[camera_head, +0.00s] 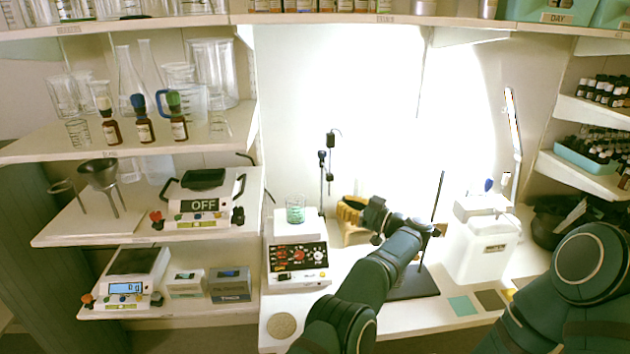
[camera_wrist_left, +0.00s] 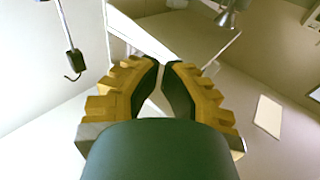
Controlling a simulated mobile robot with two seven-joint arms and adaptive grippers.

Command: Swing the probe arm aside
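The probe arm (camera_head: 333,142) is a thin dark rod with a small block, on a slim stand behind the stirrer hotplate (camera_head: 298,268). A glass beaker with green contents (camera_head: 295,213) stands on the plate. In the left wrist view, a dark probe block (camera_wrist_left: 75,60) hangs from a thin rod at upper left, apart from the fingers. My left gripper (camera_head: 350,212) is just right of the hotplate. Its yellow fingers (camera_wrist_left: 163,66) have tips drawn close together, with nothing seen between them. My right arm shows at lower right; its gripper is out of view.
A dark stand with a tall rod (camera_head: 437,205) and a white jug (camera_head: 482,250) are right of my left gripper. The counter's front holds a round pad (camera_head: 282,325) and coloured squares (camera_head: 462,306).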

